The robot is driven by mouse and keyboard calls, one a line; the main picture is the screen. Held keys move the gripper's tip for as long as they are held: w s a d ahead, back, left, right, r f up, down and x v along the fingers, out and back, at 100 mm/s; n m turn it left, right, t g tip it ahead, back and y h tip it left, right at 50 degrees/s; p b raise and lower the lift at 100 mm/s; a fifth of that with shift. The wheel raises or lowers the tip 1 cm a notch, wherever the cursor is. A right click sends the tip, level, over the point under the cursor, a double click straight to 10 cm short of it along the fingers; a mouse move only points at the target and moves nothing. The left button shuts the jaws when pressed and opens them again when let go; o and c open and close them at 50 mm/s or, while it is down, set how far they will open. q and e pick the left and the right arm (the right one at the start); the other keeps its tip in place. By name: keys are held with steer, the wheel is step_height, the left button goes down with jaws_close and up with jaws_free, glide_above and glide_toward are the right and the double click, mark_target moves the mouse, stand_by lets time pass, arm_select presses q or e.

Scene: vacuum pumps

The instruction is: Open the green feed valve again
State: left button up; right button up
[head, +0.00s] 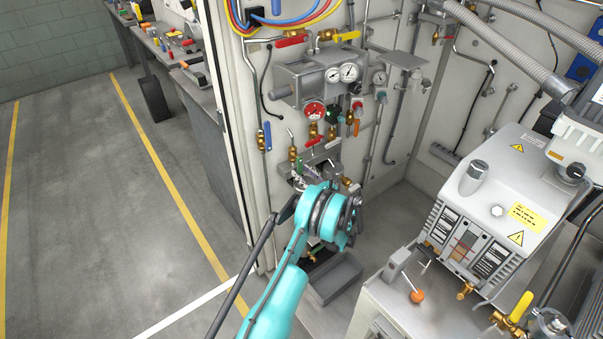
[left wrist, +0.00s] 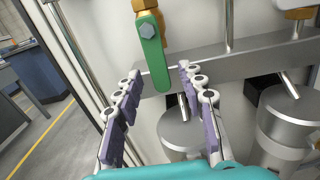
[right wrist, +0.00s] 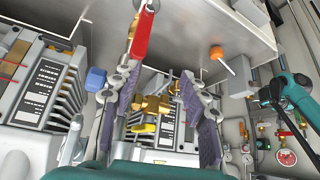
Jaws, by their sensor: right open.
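The green valve lever (left wrist: 152,55) hangs down from a brass fitting (left wrist: 147,6) in the left wrist view. Its lower end shows between the fingertips of my left gripper (left wrist: 160,72). The fingers are apart, with gaps on both sides of the lever; I cannot tell how deep between them it reaches. In the head view my left gripper (head: 308,176) is at the lower wall fittings, and my arm hides much of that spot. My right gripper (right wrist: 158,72) is open and empty, with a red lever (right wrist: 144,34) beyond its fingertips.
A grey manifold bar (left wrist: 240,58) runs behind the green lever, above metal canisters (left wrist: 285,115). Gauges (head: 345,73) and coloured valves crowd the wall above my left gripper. A grey pump (head: 500,190) stands at right. A grey bin (head: 335,280) lies below. The floor at left is clear.

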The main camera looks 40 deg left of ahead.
arm_select(q)
steer(key=shift+s+d, duration=0.1)
steer(key=shift+d, duration=0.2)
steer(key=v, duration=0.6)
stand_by(0.5)
stand_by(0.4)
